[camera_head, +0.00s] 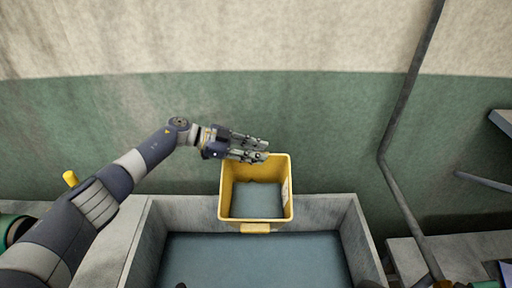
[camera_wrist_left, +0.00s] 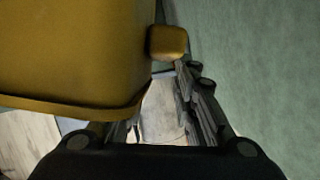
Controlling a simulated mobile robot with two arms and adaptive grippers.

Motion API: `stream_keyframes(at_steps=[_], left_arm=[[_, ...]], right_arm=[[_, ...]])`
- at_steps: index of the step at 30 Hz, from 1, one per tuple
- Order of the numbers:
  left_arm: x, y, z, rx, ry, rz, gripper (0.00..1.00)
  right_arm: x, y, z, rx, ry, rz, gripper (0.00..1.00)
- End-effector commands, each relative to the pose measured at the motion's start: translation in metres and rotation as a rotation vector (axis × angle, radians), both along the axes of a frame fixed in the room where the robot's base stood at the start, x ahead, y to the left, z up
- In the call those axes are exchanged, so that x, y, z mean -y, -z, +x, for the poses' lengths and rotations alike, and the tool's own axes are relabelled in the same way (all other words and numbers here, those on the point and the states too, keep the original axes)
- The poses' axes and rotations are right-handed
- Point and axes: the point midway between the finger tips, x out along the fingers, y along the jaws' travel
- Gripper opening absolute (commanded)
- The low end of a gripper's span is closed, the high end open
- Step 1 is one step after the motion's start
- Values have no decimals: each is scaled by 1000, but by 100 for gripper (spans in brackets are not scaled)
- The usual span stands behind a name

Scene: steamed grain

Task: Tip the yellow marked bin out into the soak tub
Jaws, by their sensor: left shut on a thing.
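The yellow bin (camera_head: 284,206) is above the back part of the grey tub (camera_head: 143,243), its open mouth facing my head camera. A flat blue-grey patch shows inside it; I cannot tell if this is contents or bottom. A pale mark is on its right side. The tub has a flat blue-grey inside. My left gripper (camera_head: 262,150) is shut on the bin at its back edge. In the left wrist view the bin's wall (camera_wrist_left: 75,50) fills the upper left, with a yellow knob (camera_wrist_left: 167,42) beyond the fingers; the exact grip is partly hidden.
A green and cream wall (camera_head: 330,120) stands close behind the tub. A dark pipe (camera_head: 398,120) runs down it at the right. Grey ledges (camera_head: 470,250) flank the tub. A shelf edge (camera_head: 503,120) juts in at the far right.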

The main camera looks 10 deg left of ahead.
Motion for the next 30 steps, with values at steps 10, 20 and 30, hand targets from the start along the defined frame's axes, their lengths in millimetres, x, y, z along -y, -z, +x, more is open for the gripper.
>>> stream_keyframes(at_steps=[10, 20, 30], left_arm=[[2, -28, -10, 148, -1, 12, 0], [5, -37, -26, 306, -1, 36, 0], [8, -34, -51, 440, -2, 56, 0]], right_arm=[[0, -30, 0, 0, 0, 0, 80], [0, -38, 0, 0, 0, 0, 80], [0, -40, 0, 0, 0, 0, 80]])
